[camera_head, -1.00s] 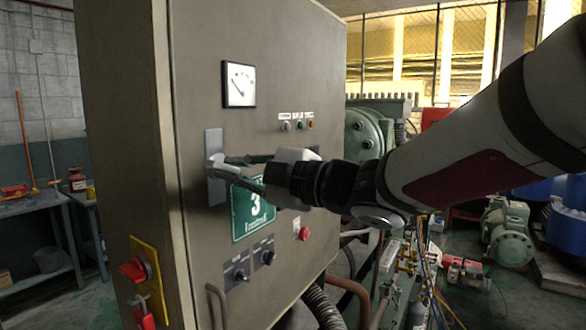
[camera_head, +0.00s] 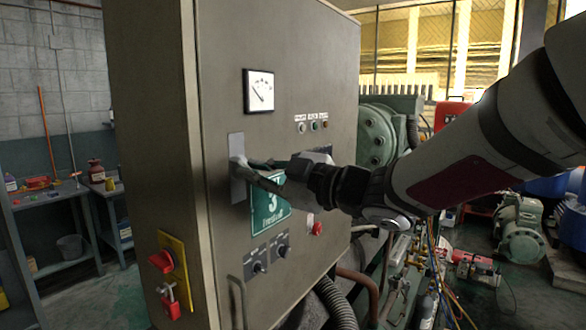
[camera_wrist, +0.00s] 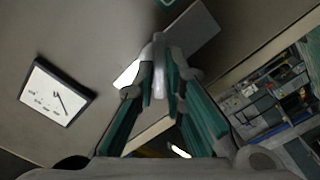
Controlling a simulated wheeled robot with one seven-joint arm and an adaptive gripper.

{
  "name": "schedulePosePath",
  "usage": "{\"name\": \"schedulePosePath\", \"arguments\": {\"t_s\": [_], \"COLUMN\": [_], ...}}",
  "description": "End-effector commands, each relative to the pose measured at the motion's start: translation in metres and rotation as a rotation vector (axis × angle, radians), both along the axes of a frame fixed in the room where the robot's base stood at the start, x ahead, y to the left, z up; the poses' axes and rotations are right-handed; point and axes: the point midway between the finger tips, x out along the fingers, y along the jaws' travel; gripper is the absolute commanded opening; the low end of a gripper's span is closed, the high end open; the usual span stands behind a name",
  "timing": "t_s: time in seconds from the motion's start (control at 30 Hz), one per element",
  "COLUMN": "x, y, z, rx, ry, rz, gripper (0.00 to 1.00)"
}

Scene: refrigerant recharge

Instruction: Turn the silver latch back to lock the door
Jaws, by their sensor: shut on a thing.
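The silver latch (camera_head: 237,164) is a handle on a pale metal plate near the left edge of the grey cabinet door (camera_head: 300,80). The door looks flush with the cabinet in the head view. My gripper (camera_head: 255,170) comes from the right, with its fingers around the latch handle and shut on it. In the wrist view the latch (camera_wrist: 160,48) sits between the tips of my teal-lined gripper fingers (camera_wrist: 165,85). The fingers partly hide the handle, so its exact angle is hard to tell.
A white gauge (camera_head: 259,90) is above the latch, and a green sign (camera_head: 267,215) is below and behind my gripper. A red switch on a yellow plate (camera_head: 172,262) is on the cabinet's left side. A workbench (camera_head: 50,195) stands at far left. Machinery fills the right.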

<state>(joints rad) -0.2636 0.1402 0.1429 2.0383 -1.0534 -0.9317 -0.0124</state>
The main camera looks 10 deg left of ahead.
Motion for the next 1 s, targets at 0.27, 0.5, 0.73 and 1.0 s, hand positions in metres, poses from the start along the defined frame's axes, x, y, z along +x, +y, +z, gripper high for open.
{"name": "schedulePosePath", "arguments": {"t_s": [0.27,0.5,0.73,1.0], "x": [-0.0021,-0.0029,-0.0033,-0.0035], "y": [0.0019,0.0019,0.0017,0.0017], "z": [-0.0016,-0.0014,-0.0009,-0.0011], "rx": [0.002,0.018,0.059,0.110], "ry": [0.010,0.052,0.151,0.276], "rz": [0.006,0.006,0.006,0.006], "gripper": [0.00,0.00,0.00,0.00]}}
